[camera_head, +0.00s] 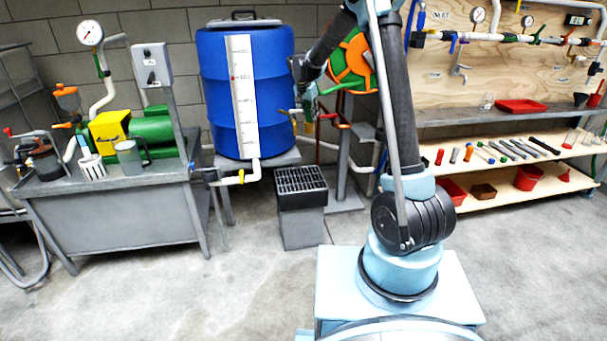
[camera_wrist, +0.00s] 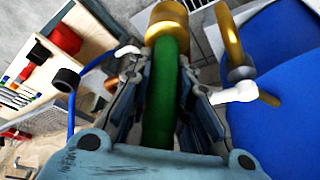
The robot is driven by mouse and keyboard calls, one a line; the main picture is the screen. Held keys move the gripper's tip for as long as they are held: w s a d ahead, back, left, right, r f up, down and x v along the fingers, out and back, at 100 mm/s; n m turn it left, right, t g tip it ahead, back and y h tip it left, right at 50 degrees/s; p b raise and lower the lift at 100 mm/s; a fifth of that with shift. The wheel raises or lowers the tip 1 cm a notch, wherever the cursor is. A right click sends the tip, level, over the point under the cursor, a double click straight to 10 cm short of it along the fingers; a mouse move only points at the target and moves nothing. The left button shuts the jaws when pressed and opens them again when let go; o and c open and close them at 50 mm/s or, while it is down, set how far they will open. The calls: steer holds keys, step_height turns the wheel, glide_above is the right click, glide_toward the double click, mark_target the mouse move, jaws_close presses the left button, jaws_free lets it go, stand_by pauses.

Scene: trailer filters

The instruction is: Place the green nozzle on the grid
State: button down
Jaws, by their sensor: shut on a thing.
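The green nozzle (camera_wrist: 163,100) is a green cylinder with a brass-coloured end (camera_wrist: 168,22). My gripper (camera_wrist: 166,78) is shut around it in the wrist view, with a finger on each side. In the head view my gripper (camera_head: 304,84) is in front of the right side of the blue barrel, and the nozzle (camera_head: 308,104) hangs below it, roughly upright. The grid (camera_head: 300,179) is a black grate on top of a grey pedestal. It is below the nozzle and clearly apart from it. The grid cannot be made out with certainty in the wrist view.
A blue barrel (camera_head: 218,100) with a white scale stands on a grey stand behind the grid. Pipes with a yellow-handled valve (camera_head: 241,176) run left of the grid. A grey bench (camera_head: 130,226) with pump parts is at left. Tool shelves (camera_head: 525,165) are at right.

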step_height(320, 180, down, 26)
steer(key=shift+d+f, duration=0.1)
steer(key=shift+f, duration=0.15)
stand_by(0.5)
steer(key=c, duration=1.5)
jaws_free()
steer(key=shift+o, duration=0.2)
steer(key=v, duration=1.2)
